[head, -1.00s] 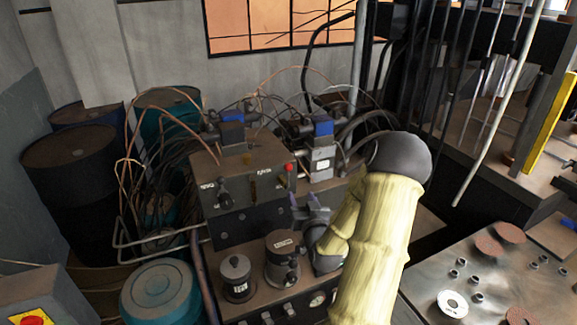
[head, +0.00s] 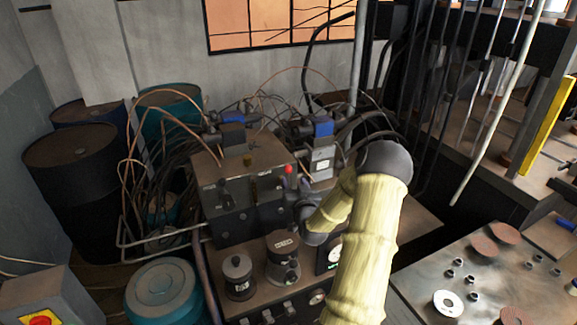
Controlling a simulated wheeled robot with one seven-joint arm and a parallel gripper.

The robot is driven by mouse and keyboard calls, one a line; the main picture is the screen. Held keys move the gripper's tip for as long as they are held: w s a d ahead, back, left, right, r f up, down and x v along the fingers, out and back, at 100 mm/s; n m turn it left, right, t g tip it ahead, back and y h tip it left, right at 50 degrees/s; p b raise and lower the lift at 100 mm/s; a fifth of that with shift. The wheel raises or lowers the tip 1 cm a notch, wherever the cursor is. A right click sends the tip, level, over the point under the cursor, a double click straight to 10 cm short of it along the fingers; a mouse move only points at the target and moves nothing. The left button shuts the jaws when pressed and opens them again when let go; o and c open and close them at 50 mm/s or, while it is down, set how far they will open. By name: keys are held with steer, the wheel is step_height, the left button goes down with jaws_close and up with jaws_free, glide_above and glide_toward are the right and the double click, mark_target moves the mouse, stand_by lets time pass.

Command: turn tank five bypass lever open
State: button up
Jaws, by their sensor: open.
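A dark control box (head: 228,222) stands on the machine bench in the head view. A black lever (head: 225,188) sits on the left of its front face. A small brass-coloured fitting (head: 249,160) is on top and a red knob (head: 288,169) is at its right corner. The labels are too small to read, so I cannot tell which lever belongs to tank five. My gripper (head: 282,204) is open, pointing left, close to the right part of the box's front face. Its dark fingers blend with the box there, so I cannot tell whether they touch a lever.
Two dark cylindrical units (head: 283,258) stand in front of the box, below my gripper. Cables and hoses crowd behind and left. A teal drum (head: 163,290) is at lower left. A metal table (head: 500,285) with discs and nuts is at right.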

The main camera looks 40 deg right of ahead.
mark_target(290, 171)
steer(key=p+x, duration=0.2)
steer(key=x, duration=0.6)
steer(key=shift+s+p, duration=0.1)
steer(key=shift+p, duration=0.3)
steer(key=shift+w+d+f, duration=0.1)
steer(key=shift+w, duration=0.3)
steer(key=shift+c, duration=0.5)
jaws_close()
